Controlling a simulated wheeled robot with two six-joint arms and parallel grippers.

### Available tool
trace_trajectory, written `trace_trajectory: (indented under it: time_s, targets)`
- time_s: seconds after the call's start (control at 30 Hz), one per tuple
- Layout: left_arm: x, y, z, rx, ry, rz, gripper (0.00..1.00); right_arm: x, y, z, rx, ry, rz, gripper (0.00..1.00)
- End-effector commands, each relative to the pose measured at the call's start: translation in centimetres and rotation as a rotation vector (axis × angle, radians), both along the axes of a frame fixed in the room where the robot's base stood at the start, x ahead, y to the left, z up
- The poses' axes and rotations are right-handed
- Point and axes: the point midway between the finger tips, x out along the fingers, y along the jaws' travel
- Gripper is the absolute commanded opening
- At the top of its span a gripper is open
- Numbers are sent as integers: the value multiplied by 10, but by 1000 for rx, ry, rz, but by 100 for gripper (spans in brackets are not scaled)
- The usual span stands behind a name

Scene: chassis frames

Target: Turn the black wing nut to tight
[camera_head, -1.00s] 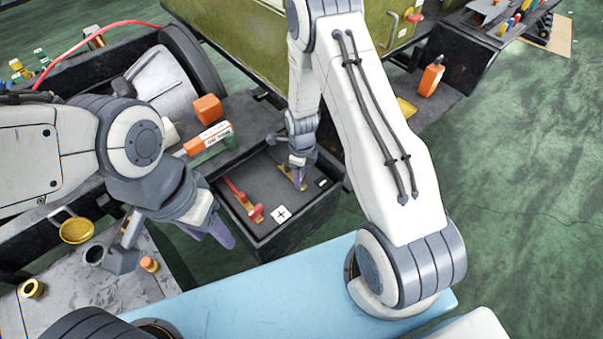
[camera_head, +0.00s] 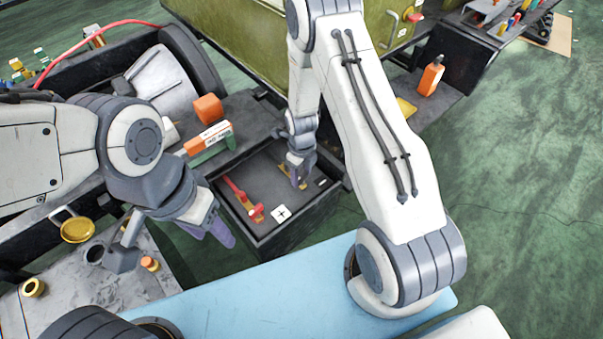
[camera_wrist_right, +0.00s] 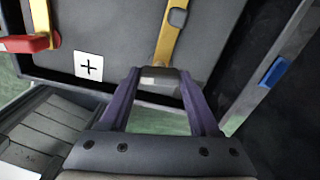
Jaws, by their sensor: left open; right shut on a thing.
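My right gripper (camera_head: 299,183) reaches down into the dark open box (camera_head: 262,248) at a yellow bar. In the right wrist view, its purple fingers (camera_wrist_right: 160,82) are shut on a small dark grey piece, seemingly the black wing nut (camera_wrist_right: 160,78), at the near end of the yellow bar (camera_wrist_right: 168,42). The fingers hide much of the nut's sides, and the nut cannot be made out in the head view. My left gripper (camera_head: 220,232) is open and empty, left of the box.
In the box, a red-handled lever (camera_head: 238,192) and a white card with a black plus (camera_head: 281,213) lie left of the yellow bar. An orange block (camera_head: 208,108) and an orange-white box (camera_head: 215,135) stand behind. A yellow round part (camera_head: 77,230) is at left.

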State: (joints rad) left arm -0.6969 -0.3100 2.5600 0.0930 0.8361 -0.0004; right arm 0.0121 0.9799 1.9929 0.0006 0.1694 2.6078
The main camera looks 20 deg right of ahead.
Motion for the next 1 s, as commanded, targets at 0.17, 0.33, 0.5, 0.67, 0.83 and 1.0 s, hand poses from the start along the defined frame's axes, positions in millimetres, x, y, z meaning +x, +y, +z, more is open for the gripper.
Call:
trace_trajectory:
  time_s: [0.17,0.33,0.5,0.67,0.83,1.0]
  targets:
    - [0,0,0,0,0,0,52,1,0,1,0,-2,2,92]
    - [0,0,0,0,0,0,52,1,0,0,0,-1,2,92]
    - [0,0,0,0,0,0,52,0,0,2,0,-1,2,92]
    - [0,0,0,0,0,0,52,2,0,20,-1,-5,2,92]
    - [0,0,0,0,0,0,52,2,0,54,0,-7,2,92]
    - [0,0,1,0,0,0,52,1,1,85,0,-4,2,92]
